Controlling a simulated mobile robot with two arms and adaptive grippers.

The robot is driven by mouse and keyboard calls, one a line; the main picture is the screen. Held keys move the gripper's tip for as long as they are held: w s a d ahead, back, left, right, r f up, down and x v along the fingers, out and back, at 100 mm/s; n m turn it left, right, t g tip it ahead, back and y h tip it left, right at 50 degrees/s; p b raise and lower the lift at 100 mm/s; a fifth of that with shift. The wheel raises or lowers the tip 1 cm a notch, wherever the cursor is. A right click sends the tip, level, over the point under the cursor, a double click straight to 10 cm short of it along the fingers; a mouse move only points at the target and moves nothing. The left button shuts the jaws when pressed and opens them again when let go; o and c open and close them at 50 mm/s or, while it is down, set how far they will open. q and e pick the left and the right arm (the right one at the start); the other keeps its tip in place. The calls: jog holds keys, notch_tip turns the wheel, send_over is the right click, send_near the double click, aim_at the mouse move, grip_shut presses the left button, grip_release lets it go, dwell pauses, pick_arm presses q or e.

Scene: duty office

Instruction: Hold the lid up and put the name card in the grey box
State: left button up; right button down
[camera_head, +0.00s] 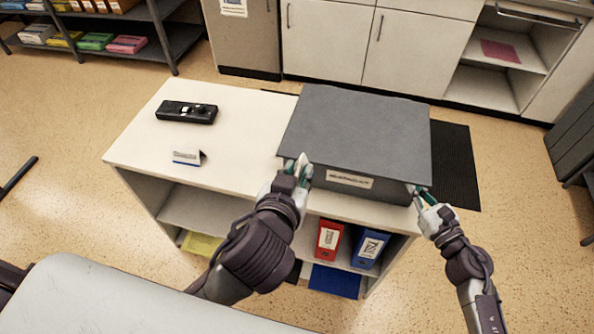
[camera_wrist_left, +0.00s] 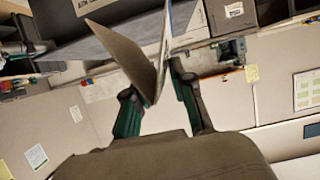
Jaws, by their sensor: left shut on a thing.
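The grey box (camera_head: 388,188) stands on the right part of the white counter, with a label on its front. Its dark grey lid (camera_head: 360,125) lies over the top and looks closed. My left gripper (camera_head: 303,164) is at the box's front left corner. In the left wrist view its fingers (camera_wrist_left: 158,88) are shut on a folded card (camera_wrist_left: 130,48) with a white, blue-edged leaf. A similar small white and blue card (camera_head: 187,157) stands on the counter to the left. My right gripper (camera_head: 421,194) is at the lid's front right corner; its grip there is unclear.
A black device (camera_head: 187,112) lies on the counter's back left. Red (camera_head: 329,239) and blue (camera_head: 370,248) binders stand on the shelf below. Cabinets (camera_head: 412,52) line the back. The counter left of the box is mostly free.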

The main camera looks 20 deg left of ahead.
aim_at(416, 181)
jog(key=shift+r, duration=1.1)
jog(key=shift+w+r, duration=0.1)
jog(key=shift+r, duration=0.45)
jog(key=shift+w+r, duration=0.2)
jog(key=shift+r, duration=1)
jog(key=shift+w+r, duration=0.2)
jog(key=shift+r, duration=0.6)
jog(key=shift+w+a+r, duration=0.1)
jog(key=shift+w+r, duration=0.1)
jog(key=shift+r, duration=0.4)
jog(key=shift+w+r, duration=0.1)
jog(key=shift+r, duration=0.15)
